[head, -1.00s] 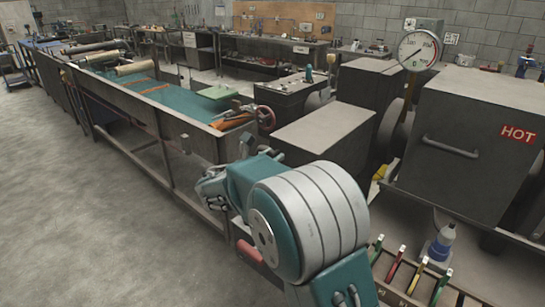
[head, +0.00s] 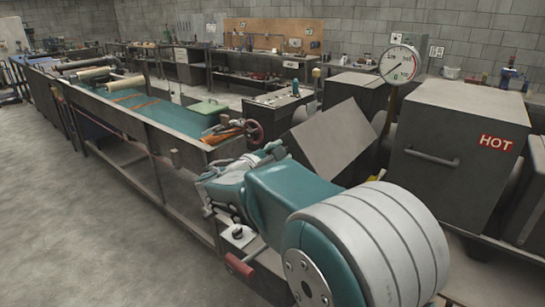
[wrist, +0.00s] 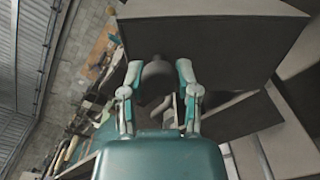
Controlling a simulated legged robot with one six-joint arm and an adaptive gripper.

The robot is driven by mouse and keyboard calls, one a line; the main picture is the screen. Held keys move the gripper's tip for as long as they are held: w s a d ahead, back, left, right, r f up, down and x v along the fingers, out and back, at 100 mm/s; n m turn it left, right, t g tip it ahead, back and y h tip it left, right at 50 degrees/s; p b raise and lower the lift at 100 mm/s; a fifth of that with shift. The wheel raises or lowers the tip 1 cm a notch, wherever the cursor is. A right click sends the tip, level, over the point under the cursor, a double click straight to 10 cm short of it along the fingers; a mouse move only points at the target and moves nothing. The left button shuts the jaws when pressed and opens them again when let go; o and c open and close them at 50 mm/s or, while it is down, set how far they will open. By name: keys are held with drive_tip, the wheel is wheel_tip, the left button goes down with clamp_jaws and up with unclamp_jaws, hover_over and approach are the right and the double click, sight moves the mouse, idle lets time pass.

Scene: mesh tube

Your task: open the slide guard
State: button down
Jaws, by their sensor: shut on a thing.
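A grey box-shaped cover (head: 336,140), which looks like the slide guard, sits tilted at the right end of the long bench in the head view. It also shows as the large dark panel (wrist: 215,48) at the top of the wrist view. My gripper (head: 270,151) reaches to the cover's near left side, and is partly hidden by my arm. In the wrist view my gripper (wrist: 158,74) has a finger on each side of a dark rounded knob (wrist: 156,80), with its jaws shut on it. Where the knob joins the cover is unclear.
The long bench (head: 150,115) with a green bed runs off to the left. A red handwheel (head: 254,132) is close beside my gripper. A dial gauge (head: 399,63) and a box marked HOT (head: 455,125) stand to the right. The floor (head: 70,215) at left is clear.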

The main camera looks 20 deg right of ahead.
sight(312, 164)
drive_tip(key=s+d+m, duration=0.1)
drive_tip(key=s+m, duration=0.1)
drive_tip(key=s+d+m, duration=0.2)
drive_tip(key=s+m, duration=0.1)
drive_tip(key=s+d+m, duration=0.2)
drive_tip(key=m, duration=0.1)
drive_tip(key=shift+s+d, duration=0.1)
drive_tip(key=shift+s, duration=0.2)
drive_tip(key=shift+s+d+f+m, duration=0.35)
drive_tip(key=shift+s+d+m, duration=0.15)
drive_tip(key=shift+s+m, duration=0.25)
drive_tip(key=shift+s+d+f+m, duration=0.35)
drive_tip(key=shift+s+d+m, duration=0.15)
drive_tip(key=shift+m, duration=0.35)
drive_tip(key=shift+c, duration=1.7)
unclamp_jaws()
drive_tip(key=shift+a, duration=0.25)
drive_tip(key=shift+s, duration=0.1)
